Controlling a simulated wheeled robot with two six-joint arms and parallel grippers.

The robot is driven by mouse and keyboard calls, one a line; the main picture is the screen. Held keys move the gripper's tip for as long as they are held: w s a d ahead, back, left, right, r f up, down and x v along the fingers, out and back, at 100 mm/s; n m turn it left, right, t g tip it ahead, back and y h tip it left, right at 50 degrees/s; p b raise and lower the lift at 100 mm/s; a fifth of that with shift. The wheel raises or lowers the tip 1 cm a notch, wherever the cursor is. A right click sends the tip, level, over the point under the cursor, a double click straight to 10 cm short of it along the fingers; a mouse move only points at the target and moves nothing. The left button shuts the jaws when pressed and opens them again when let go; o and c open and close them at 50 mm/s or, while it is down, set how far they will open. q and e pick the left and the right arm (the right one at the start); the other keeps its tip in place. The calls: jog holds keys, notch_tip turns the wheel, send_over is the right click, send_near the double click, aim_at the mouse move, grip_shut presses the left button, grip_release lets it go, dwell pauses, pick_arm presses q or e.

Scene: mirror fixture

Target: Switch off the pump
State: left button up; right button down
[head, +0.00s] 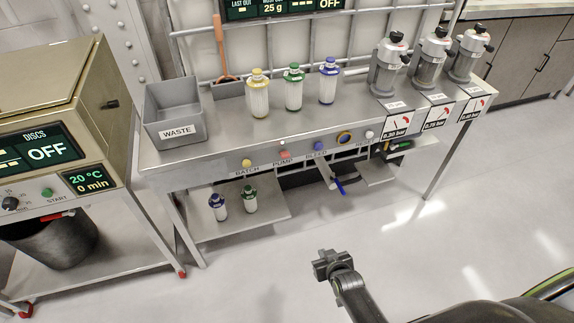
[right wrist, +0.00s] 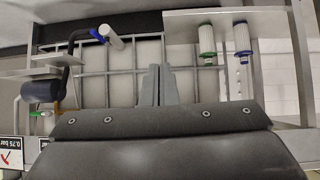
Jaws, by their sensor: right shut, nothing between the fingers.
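The red pump button (head: 285,155) is on the front edge of the steel bench, above the label PUMP. A yellow button (head: 246,163) over BATCH is to its left and a blue button (head: 319,146) over BLEED to its right. My right gripper (head: 328,262) is in front of the bench, well apart from the buttons, over the floor in the picture. Its fingers also show together and empty in the right wrist view (right wrist: 158,85). The wall display (head: 285,8) reads OFF at its right end. My left gripper is not in view.
A grey waste bin (head: 170,128) and three capped bottles stand on the bench (head: 225,140). Pressure canisters (head: 390,70) stand at its right. A blue-handled valve (head: 339,186) sits below the front edge. A machine (head: 60,110) is at left. The floor in front is clear.

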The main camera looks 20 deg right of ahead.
jog(key=w+a+r+t+b, duration=0.1)
jog(key=w+r+t, duration=0.1)
jog(key=w+r, duration=0.3)
jog(key=w+a+r+t+b, duration=0.2)
jog(key=w+r, duration=0.3)
jog(key=r, duration=0.7)
jog(key=w+a+r+t+y+b, duration=0.1)
jog(key=w+r+t, duration=0.3)
jog(key=r, duration=0.5)
jog(key=shift+w+a+r, duration=0.25)
jog(key=shift+w+a, duration=0.2)
jog(key=shift+a, duration=0.05)
